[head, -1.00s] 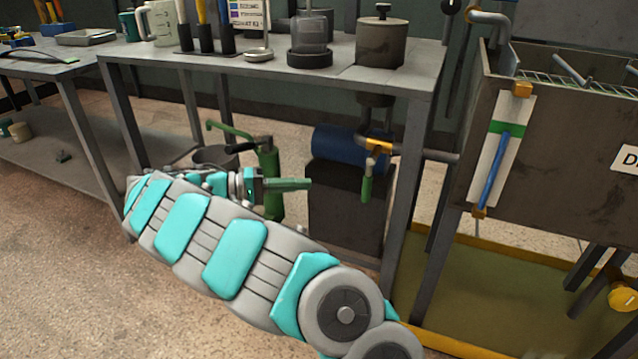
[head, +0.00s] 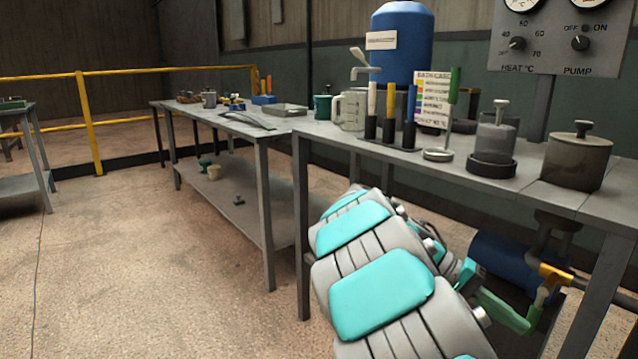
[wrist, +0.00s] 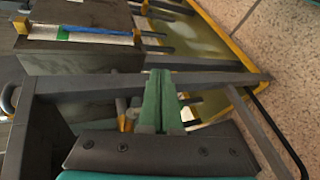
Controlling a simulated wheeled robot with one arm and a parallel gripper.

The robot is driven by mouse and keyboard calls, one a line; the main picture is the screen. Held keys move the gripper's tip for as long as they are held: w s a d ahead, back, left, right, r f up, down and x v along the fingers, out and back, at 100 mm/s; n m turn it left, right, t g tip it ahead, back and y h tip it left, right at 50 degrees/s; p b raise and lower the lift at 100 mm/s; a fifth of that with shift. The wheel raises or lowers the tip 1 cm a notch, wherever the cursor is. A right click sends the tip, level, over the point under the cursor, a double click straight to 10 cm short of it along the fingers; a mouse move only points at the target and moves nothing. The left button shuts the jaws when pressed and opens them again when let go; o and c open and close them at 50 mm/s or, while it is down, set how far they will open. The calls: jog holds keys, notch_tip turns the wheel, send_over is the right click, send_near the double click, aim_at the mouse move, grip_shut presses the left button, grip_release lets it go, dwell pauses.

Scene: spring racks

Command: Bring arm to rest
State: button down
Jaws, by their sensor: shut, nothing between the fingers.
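My arm, grey with turquoise panels, rises from the bottom edge of the head view and bends down to the right beside the workbench. My gripper (head: 508,314) has green fingers and hangs below the level of the bench top, at the lower right. In the wrist view, its green fingers (wrist: 160,100) lie together, shut and empty. The nearer arm links hide part of the wrist in the head view.
The workbench (head: 440,160) carries a beaker, coloured tools in holders and lidded pots. Open floor (head: 150,260) lies to the left. Dark metal frame bars (wrist: 215,83) show around my fingers.

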jog(key=s+a+f+n+t+y, duration=0.1)
jog(key=s+a+y, duration=0.15)
jog(key=s, duration=0.35)
jog(key=s+a+f+t+y, duration=0.1)
jog(key=s+f+y, duration=0.15)
jog(key=s, duration=0.35)
jog(key=s+a+f+n+t+y, duration=0.1)
jog(key=s+a+f+n+y, duration=0.1)
jog(key=s+a, duration=0.3)
jog(key=s+a+f+n+t+y+p, duration=0.1)
jog(key=s+a+f+n+y, duration=0.1)
jog(key=s+a, duration=0.4)
jog(key=a+f+y, duration=0.1)
jog(key=a+y, duration=0.1)
jog(key=a, duration=0.1)
jog(key=shift+a+f+t, duration=0.15)
jog(key=shift+f+t, duration=0.2)
jog(key=shift+t, duration=0.05)
